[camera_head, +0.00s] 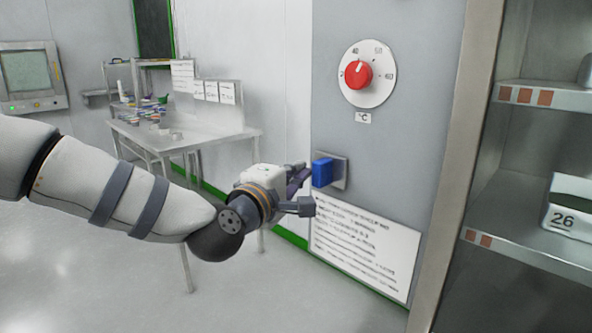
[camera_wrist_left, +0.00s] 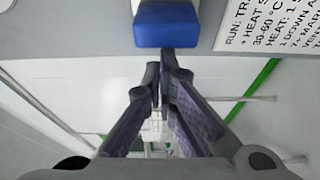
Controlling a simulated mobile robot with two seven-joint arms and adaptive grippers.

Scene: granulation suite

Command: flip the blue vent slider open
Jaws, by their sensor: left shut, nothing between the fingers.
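The blue vent slider (camera_head: 322,172) is a small block on a grey plate on the grey wall panel. My left gripper (camera_head: 304,173) is just to the left of the slider, with its dark fingers pointing toward the panel. In the left wrist view the slider (camera_wrist_left: 167,24) fills the top middle, and my left fingertips (camera_wrist_left: 162,72) lie just below it, close together with nothing between them. I cannot tell whether the fingertips touch the slider. My right gripper is in neither view.
A red dial (camera_head: 358,75) sits on the panel above the slider. A printed sheet (camera_head: 365,250) is below it. A metal shelf unit (camera_head: 540,250) stands at the right. A steel table (camera_head: 190,137) with small items stands behind at the left. Open floor (camera_head: 90,270) lies at lower left.

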